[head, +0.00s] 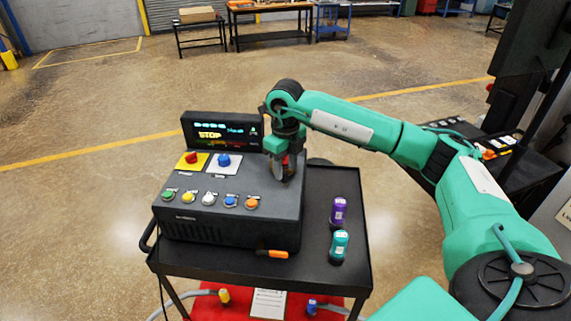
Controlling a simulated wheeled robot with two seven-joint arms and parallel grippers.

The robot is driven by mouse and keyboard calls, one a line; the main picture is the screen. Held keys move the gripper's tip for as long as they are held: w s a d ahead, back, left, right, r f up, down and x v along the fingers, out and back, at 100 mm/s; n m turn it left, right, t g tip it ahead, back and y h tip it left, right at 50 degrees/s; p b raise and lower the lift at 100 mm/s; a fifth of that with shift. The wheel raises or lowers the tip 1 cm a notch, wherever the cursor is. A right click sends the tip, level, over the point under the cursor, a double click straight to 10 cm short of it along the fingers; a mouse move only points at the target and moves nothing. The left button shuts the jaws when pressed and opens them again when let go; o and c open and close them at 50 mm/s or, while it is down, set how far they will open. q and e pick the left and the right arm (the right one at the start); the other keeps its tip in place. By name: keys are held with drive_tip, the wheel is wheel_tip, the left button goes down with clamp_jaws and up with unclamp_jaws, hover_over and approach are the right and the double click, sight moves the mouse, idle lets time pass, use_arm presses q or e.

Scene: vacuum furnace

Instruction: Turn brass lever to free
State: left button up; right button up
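I cannot make out a brass lever for certain in the head view. My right gripper (286,174) points down at the right end of the dark control console (228,232). A small red part shows at its fingers, but I cannot tell what it belongs to or whether the fingers are shut on it. The gripper hides that corner of the console top. My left gripper is out of view.
A purple canister (338,212), a teal canister (339,246) and an orange-handled item (272,254) are on the black cart (330,182).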

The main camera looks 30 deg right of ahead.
drive_tip(key=shift+f, duration=0.85)
drive_tip(key=shift+c, duration=0.5)
clamp_jaws()
